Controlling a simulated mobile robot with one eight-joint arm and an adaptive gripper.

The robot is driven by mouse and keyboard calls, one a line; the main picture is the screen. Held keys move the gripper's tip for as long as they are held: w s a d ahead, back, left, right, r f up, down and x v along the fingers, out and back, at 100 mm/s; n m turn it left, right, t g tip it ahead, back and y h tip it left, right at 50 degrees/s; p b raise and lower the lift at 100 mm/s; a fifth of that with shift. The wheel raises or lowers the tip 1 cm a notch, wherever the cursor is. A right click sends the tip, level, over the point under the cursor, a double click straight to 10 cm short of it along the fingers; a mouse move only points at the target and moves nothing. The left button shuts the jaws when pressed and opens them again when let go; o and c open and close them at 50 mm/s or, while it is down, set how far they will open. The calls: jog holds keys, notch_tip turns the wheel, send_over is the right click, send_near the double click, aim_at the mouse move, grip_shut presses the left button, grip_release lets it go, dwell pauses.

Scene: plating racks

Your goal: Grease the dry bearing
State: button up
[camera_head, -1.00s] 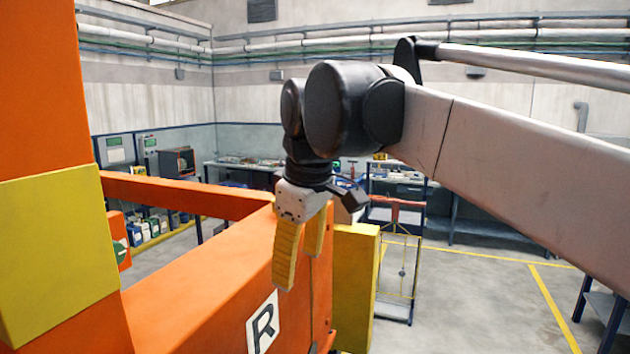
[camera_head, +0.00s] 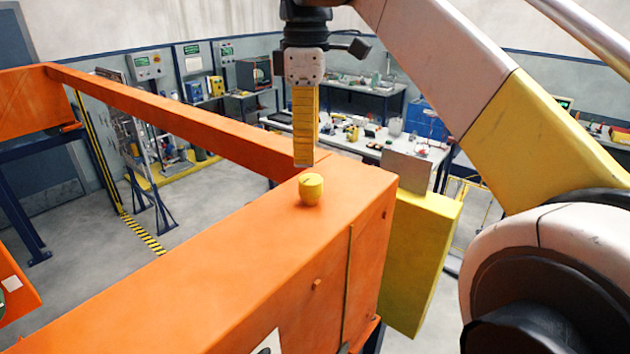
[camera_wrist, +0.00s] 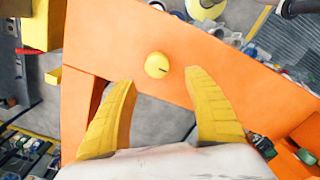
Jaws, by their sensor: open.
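A small yellow round cap (camera_head: 312,192) with a dark line on its top stands on the top face of an orange beam (camera_head: 230,260), near the beam's far end. It also shows in the wrist view (camera_wrist: 157,66), just beyond and between my fingertips. My gripper (camera_head: 304,164) points down above the cap, its lower end a little behind and over it in the head view. In the wrist view its two yellow fingers (camera_wrist: 162,82) are spread apart with nothing between them. No part is plainly recognisable as a dry bearing.
A yellow block (camera_head: 420,260) adjoins the beam's right end. A thinner orange beam (camera_head: 170,115) runs off to the far left. Workbenches (camera_head: 370,150) with clutter stand behind. The beam top around the cap is clear.

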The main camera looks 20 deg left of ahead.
aim_at(309, 178)
jog(key=f, duration=0.8)
jog(key=shift+w+d, duration=0.1)
jog(key=shift+w, duration=0.2)
jog(key=c, duration=1.2)
